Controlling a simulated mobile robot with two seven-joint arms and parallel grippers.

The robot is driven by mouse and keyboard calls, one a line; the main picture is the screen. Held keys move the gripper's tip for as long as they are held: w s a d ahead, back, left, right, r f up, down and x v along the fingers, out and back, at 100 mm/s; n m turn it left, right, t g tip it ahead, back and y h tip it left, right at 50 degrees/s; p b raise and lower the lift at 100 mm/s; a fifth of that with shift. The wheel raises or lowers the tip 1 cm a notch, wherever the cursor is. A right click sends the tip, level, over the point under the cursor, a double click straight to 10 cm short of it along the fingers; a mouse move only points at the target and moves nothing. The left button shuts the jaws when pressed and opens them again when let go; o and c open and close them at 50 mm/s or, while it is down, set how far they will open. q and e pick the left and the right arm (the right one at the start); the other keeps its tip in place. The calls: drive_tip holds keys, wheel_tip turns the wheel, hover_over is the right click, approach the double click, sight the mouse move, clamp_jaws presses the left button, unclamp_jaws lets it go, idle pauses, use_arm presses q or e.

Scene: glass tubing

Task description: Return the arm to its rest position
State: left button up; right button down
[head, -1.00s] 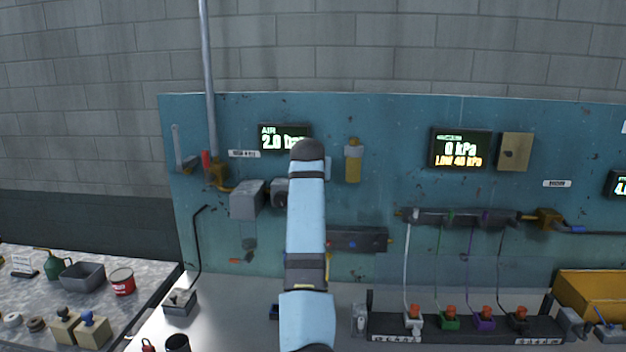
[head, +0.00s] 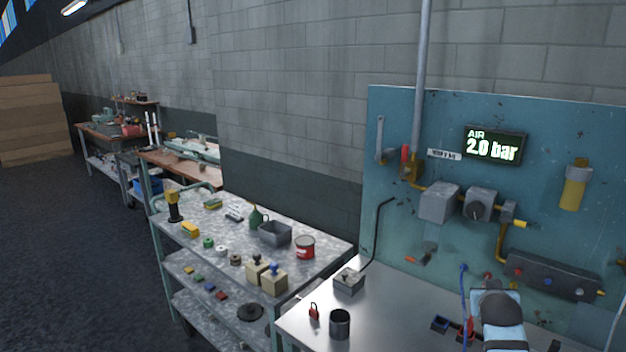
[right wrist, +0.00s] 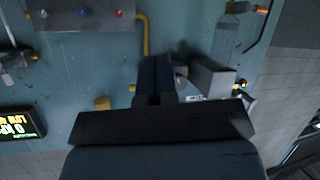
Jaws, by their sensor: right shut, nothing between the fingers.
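My light blue right arm (head: 502,322) with its dark rounded joint shows at the bottom right of the head view, in front of the teal panel (head: 390,150). Its gripper cannot be made out there. In the right wrist view my right gripper (right wrist: 156,62) is shut and empty, its dark fingers together in front of the panel (right wrist: 85,70). The wrist picture is upside down, with the wall at the right. My left gripper is in no view.
A metal bench (head: 400,322) below the panel holds a dark cup (head: 340,323), a small grey box (head: 349,281) and a red padlock (head: 314,311). A cart (head: 320,254) with tools stands left of it. Open floor (head: 70,250) lies further left.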

drive_tip(key=s+a+f+n+y, duration=0.3)
drive_tip(key=s+a+f, duration=0.5)
drive_tip(key=s+f, duration=0.35)
drive_tip(key=s+a+f+n+y, duration=0.25)
drive_tip(key=s+a+f, duration=0.45)
drive_tip(key=s+f, duration=0.45)
drive_tip(key=s+a+f+y, duration=0.1)
drive_tip(key=s+a+y, duration=0.2)
drive_tip(key=s+a, duration=0.4)
drive_tip(key=s, duration=0.7)
drive_tip(key=shift+f+y, duration=0.25)
drive_tip(key=shift+y, duration=0.1)
